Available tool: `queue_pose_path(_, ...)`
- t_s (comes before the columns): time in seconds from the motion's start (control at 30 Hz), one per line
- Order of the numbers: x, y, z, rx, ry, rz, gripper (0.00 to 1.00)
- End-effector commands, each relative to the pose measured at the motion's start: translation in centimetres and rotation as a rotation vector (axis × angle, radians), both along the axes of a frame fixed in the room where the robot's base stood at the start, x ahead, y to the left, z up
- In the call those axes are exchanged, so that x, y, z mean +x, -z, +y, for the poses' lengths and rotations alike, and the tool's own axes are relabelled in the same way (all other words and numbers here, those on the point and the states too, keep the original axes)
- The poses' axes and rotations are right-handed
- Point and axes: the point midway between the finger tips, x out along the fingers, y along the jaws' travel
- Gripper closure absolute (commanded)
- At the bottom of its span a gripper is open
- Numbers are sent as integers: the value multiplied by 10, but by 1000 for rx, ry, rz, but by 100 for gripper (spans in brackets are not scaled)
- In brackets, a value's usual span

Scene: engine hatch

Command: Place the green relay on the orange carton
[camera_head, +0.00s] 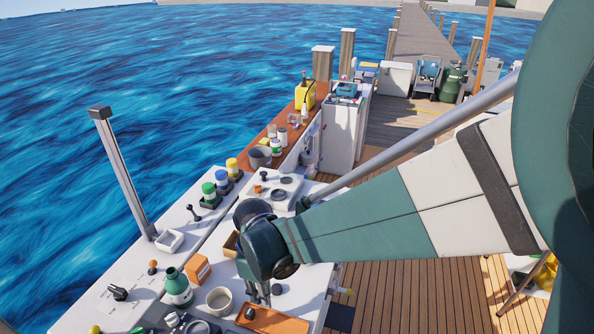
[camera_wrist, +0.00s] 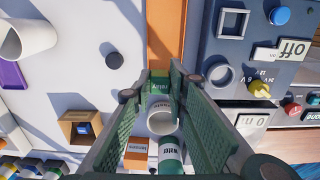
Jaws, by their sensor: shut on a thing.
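The green relay (camera_wrist: 158,84) is a small green block with a printed label. It is held between the two fingertips of my gripper (camera_wrist: 160,82) in the wrist view. In the head view my gripper (camera_head: 259,294) points down at the near edge of the white counter, and the relay cannot be made out there. The orange carton (camera_head: 197,268) stands on the counter to the left of my gripper. It also shows in the wrist view (camera_wrist: 137,147), at the bottom beside the left finger, apart from the relay and partly hidden.
A green-and-white bottle (camera_head: 178,287) stands close to the carton, with a white cup (camera_head: 219,299) between it and my gripper. An orange tray (camera_head: 270,320) lies at the front. A brown open box (camera_wrist: 79,129) holds something blue. A black knob (camera_head: 278,289) is nearby.

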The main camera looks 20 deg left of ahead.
Motion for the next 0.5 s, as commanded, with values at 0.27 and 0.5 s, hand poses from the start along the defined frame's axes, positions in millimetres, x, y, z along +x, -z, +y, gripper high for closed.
queue_pose_path(0.27, 26, -21, 71, 0, -2, 0, 95)
queue_pose_path(0.5, 46, -41, 143, 0, -3, 0, 95)
